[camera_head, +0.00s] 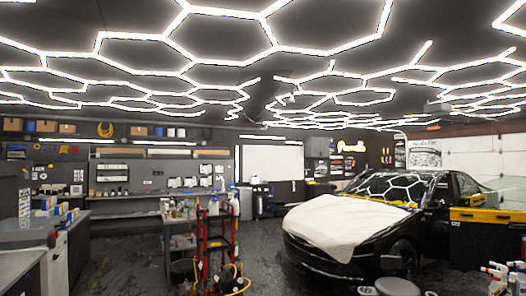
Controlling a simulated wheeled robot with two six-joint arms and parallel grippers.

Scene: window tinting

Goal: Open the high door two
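I cannot tell which thing is the high door two. A large white panelled door (468,159) stands in the right wall behind the car and looks shut; the picture's right edge cuts it off. A white rectangular panel (270,163) is on the back wall; I cannot tell whether it is a door or a screen. Neither of my grippers is in the head view.
A black car (418,222) with a white cover (333,226) on its hood fills the right. A red cart (217,240) with bottles stands in the middle. A counter (18,268) runs along the left. Dark floor (125,265) is free between counter and cart.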

